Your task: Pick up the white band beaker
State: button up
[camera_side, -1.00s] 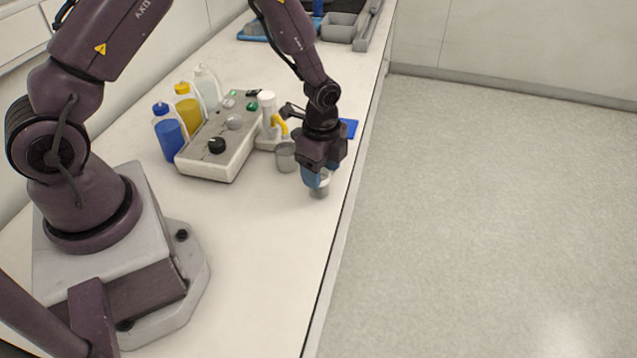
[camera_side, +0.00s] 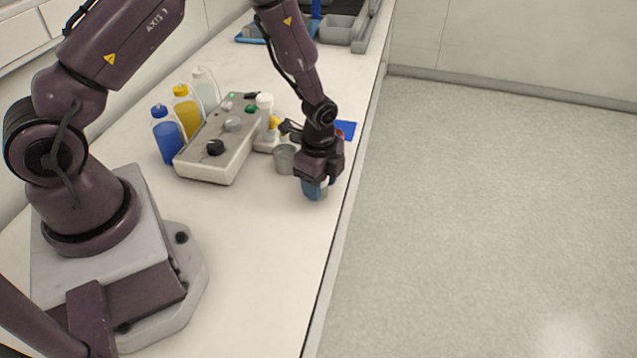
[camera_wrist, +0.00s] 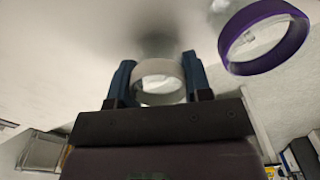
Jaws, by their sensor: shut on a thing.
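The white band beaker (camera_wrist: 160,70) is a clear beaker with a white ring, upright between the blue fingers of my gripper (camera_wrist: 158,82) in the wrist view. One finger lies on each side of its band, and the gripper is shut on it. In the side view my gripper (camera_side: 315,188) points down close above the bench near its front edge. The fingers hide most of the beaker there, and I cannot tell whether its base touches the bench.
A purple band beaker (camera_wrist: 265,40) stands beside the held one in the wrist view. In the side view a grey beaker (camera_side: 285,158) is close to my gripper's left. A control box (camera_side: 215,150) and several bottles (camera_side: 167,135) stand farther left. The bench front is clear.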

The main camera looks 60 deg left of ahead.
notch_tip(320, 180, up, 3)
jog(key=shift+r, duration=0.1)
jog(key=s+r, duration=1.4)
jog(key=r, duration=0.1)
jog(key=w+a+n, duration=0.6)
jog(key=w+a, duration=1.3)
jog(key=w, duration=0.2)
jog(key=f, duration=1.2)
jog(key=shift+a+f, duration=0.3)
jog(key=shift+f, duration=2.05)
